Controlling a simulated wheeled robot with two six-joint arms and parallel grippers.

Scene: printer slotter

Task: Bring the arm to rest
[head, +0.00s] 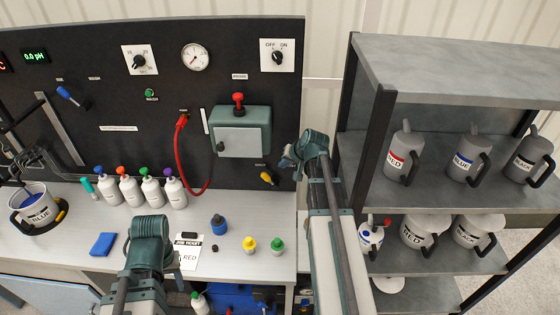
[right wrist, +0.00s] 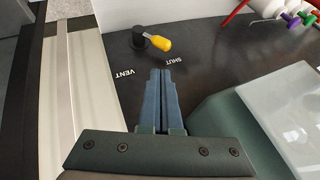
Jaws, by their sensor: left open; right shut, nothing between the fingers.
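My right gripper (head: 290,160) is raised in front of the black panel, at the right side of the green box. In the right wrist view its two fingers (right wrist: 161,100) are together with nothing between them. They point toward the yellow-handled lever (right wrist: 155,42) and stop short of it in the picture. The labels VENT and SHUT are beside that lever, and its handle points to the SHUT side. My left gripper (head: 150,232) is over the front of the bench, beside the job ticket (head: 187,255). It is open; its fingertips are mostly hidden.
The green box (head: 240,132) with a red knob and red hose is on the panel (head: 120,60). Several white bottles (head: 150,192), a blue block (head: 103,244) and small capped bottles (head: 249,243) stand on the bench. A grey shelf (head: 465,65) with labelled jugs is close right of my right arm.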

